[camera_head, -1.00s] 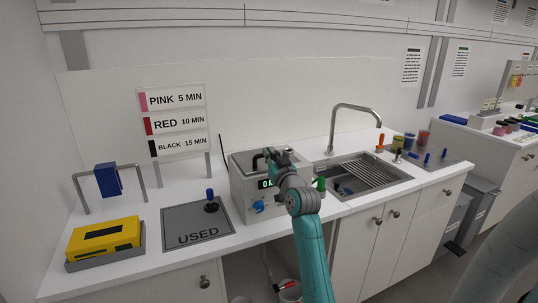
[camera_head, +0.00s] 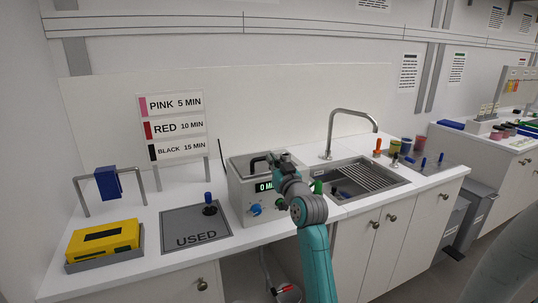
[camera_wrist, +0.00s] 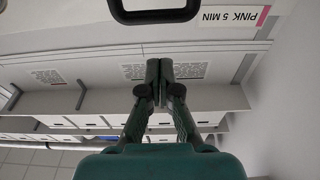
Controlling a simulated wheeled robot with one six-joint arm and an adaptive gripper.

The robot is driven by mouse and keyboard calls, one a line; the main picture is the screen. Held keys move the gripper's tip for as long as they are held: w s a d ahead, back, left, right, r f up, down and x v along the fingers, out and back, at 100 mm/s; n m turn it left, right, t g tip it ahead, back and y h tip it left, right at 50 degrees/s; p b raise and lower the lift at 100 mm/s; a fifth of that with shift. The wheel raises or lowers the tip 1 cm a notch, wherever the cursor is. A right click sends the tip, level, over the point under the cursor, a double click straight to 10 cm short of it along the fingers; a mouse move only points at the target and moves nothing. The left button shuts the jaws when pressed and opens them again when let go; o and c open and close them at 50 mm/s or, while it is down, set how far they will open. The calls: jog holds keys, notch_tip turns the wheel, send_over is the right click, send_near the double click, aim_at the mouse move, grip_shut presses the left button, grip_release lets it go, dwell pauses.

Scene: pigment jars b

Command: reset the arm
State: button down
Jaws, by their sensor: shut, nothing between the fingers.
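My gripper (camera_head: 278,160) is in front of the white water-bath box (camera_head: 240,205) on the counter, at the height of its top. In the wrist view my gripper (camera_wrist: 160,65) has its two dark green fingers together, with nothing between them. A black handle (camera_wrist: 153,10) shows beyond the fingertips at the top of that view, apart from them. My teal arm covers part of the box's right side and front. The box's display (camera_head: 265,187) is partly hidden and reads "0 M…". A blue knob (camera_head: 256,209) is on its front.
A grey USED mat (camera_head: 180,225) with a blue-handled item (camera_head: 209,204) lies left of the box. A sink (camera_head: 365,185) with a tall faucet (camera_head: 352,112) is at right. A green-handled item (camera_head: 318,187) is close beside my arm.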

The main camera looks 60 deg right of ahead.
jog(key=shift+s+a+f, duration=0.4)
jog(key=shift+s+f, duration=0.05)
jog(key=shift+s, duration=0.2)
jog(key=shift+s+a+f, duration=0.35)
jog(key=shift+s+f, duration=0.05)
jog(key=shift+s, duration=0.2)
jog(key=shift+s+a+f, duration=0.4)
jog(key=shift+s+f, duration=0.05)
jog(key=shift+s, duration=0.2)
jog(key=s+a+f+n+y, duration=0.15)
jog(key=s+a+f, duration=0.35)
jog(key=a+f, duration=0.75)
jog(key=s+a+f+y, duration=0.3)
jog(key=s+a+f, duration=0.1)
jog(key=a+f, duration=0.8)
jog(key=s+a+f+n+g+y, duration=0.1)
jog(key=s+a+f+n+y, duration=0.2)
jog(key=s+a, duration=1.05)
jog(key=s+a+r+n+y, duration=0.1)
jog(key=s+a, duration=0.1)
jog(key=s, duration=0.5)
jog(key=s+a+n+g+y, duration=0.1)
jog(key=s+a+y, duration=0.1)
jog(key=s, duration=0.5)
jog(key=shift+s+a+r, duration=0.15)
jog(key=shift+a+r, duration=0.25)
jog(key=shift+a, duration=0.15)
